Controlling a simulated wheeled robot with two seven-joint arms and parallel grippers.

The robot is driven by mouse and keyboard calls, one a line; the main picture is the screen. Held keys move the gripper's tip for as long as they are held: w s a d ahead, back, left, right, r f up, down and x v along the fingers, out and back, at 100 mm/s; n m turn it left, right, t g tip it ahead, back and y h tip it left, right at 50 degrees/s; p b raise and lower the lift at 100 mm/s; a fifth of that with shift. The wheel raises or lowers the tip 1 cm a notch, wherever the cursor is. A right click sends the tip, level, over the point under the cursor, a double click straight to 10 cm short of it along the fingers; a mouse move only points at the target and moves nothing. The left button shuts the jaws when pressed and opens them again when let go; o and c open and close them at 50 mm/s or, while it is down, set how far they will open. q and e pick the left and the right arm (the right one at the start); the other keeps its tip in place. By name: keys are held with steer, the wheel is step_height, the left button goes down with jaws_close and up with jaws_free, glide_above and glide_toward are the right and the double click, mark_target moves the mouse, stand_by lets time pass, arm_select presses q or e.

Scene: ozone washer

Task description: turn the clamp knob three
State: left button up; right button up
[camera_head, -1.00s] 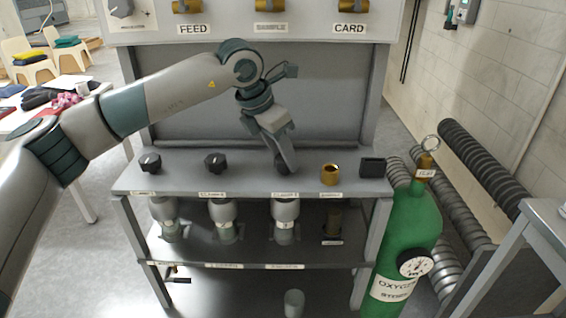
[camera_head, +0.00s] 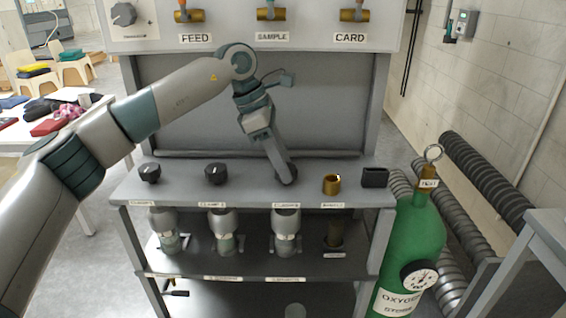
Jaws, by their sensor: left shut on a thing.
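Three black clamp knobs stand in a row on the grey bench top. The left knob (camera_head: 149,173) and the middle knob (camera_head: 216,173) are in plain view. The third knob (camera_head: 290,177) is mostly hidden behind my left gripper (camera_head: 286,176). My left arm comes in from the left and reaches down to this third knob, and the gripper is shut on it. The label below the third knob (camera_head: 286,205) is too small to read surely. My right gripper does not show.
A brass fitting (camera_head: 331,184) and a black block (camera_head: 374,177) stand right of the third knob. Several clamped bottles sit on the shelf below. A green oxygen cylinder (camera_head: 414,240) stands at the right. The panel above carries FEED, SAMPLE and CARD valves.

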arm_select(q)
steer(key=shift+r, duration=0.1)
steer(key=o, duration=1.1)
steer(key=shift+c, duration=0.2)
steer(key=shift+a+r, duration=0.15)
steer(key=shift+r, duration=0.1)
steer(key=b+v, duration=0.1)
steer(key=v, duration=0.5)
steer(key=shift+a+r, duration=0.2)
steer(key=shift+r, duration=0.15)
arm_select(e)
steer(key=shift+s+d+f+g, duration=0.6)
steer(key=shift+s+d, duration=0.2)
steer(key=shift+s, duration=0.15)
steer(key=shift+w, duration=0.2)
